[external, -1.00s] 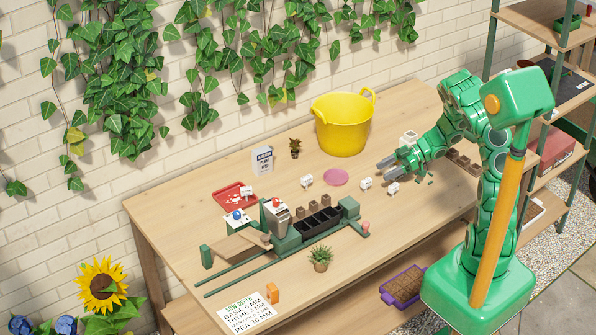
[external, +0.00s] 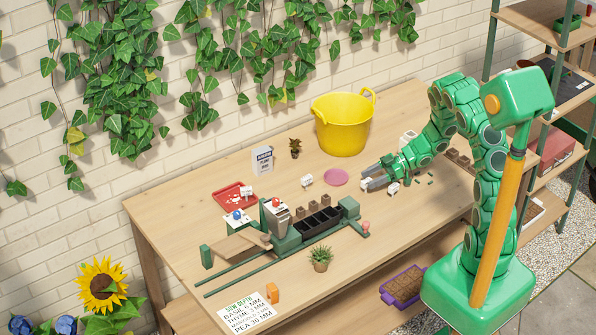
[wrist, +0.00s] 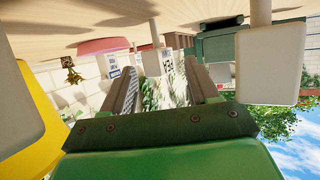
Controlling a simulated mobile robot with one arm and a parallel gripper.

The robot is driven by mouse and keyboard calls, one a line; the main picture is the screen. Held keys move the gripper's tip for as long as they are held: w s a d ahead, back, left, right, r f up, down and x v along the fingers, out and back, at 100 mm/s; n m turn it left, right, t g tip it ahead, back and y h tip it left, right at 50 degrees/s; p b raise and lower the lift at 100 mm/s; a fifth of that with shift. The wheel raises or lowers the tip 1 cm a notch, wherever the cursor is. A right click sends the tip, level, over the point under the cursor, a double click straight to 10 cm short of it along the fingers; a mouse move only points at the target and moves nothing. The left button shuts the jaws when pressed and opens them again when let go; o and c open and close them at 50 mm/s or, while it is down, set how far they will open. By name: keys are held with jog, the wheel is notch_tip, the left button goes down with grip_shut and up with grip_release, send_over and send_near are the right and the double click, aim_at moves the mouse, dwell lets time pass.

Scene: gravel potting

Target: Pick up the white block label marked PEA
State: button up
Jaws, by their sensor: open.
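My gripper (external: 368,175) is open and low over the table, with its fingertips at a small white block label (external: 365,184). In the wrist view, which is upside down, my gripper (wrist: 160,72) has its two fingers apart. A white block label (wrist: 165,62) shows between and beyond the fingertips, with dark lettering that looks like PEA. I cannot tell whether either finger touches it. In the external view the fingers partly hide this block.
Another white block label (external: 393,188) sits close to the right of my gripper, and one (external: 306,180) stands to the left. The green seeding rig (external: 286,240) with black tray is at front left.

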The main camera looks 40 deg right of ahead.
grip_shut()
dwell(0.4)
jog(key=shift+r, duration=0.55)
notch_tip(320, 180, up, 2)
jog(key=shift+r, duration=0.1)
jog(key=s+r, duration=0.9)
jog(key=s, duration=0.5)
jog(key=shift+d+r, duration=0.15)
jog(key=shift+r, duration=0.15)
